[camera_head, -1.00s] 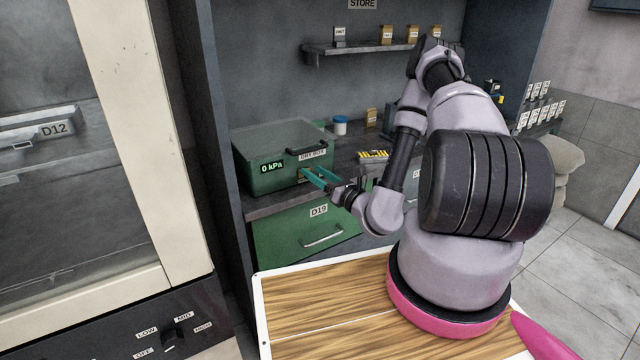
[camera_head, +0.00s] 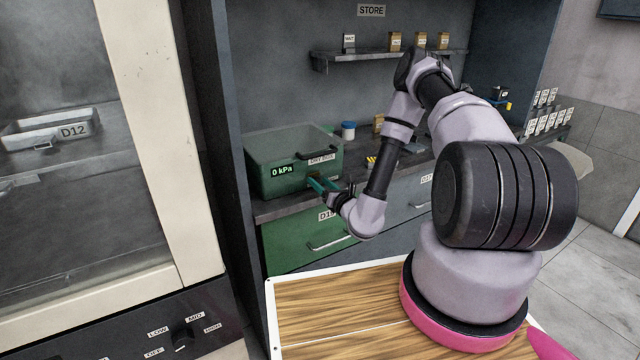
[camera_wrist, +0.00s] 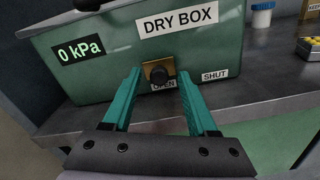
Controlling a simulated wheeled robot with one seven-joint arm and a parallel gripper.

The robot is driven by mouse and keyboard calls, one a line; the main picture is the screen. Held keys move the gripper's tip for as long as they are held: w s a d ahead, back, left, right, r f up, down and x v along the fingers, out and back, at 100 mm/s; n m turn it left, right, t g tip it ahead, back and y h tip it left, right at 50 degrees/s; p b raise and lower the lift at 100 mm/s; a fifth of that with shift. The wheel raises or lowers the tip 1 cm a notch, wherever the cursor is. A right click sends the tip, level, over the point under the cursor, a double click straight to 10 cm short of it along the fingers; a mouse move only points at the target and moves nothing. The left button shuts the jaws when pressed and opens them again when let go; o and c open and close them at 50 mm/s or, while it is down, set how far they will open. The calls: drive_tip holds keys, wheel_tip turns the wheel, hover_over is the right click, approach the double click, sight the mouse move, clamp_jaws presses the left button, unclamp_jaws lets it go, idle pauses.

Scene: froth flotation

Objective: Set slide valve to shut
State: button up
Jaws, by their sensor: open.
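The dry box (camera_head: 292,165) is a green box on the counter, with a "0 kPa" display on its front. In the head view, my gripper (camera_head: 318,185) is at the box front.
A green drawer (camera_head: 300,240) labelled D19 is below the counter. A yellow-and-black item (camera_wrist: 308,48) lies to the right on the counter. A shelf (camera_head: 380,54) with small boxes is above.

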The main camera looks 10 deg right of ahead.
drive_tip(key=shift+w+a, duration=0.15)
drive_tip(key=shift+w, duration=0.1)
clamp_jaws()
idle(1.4)
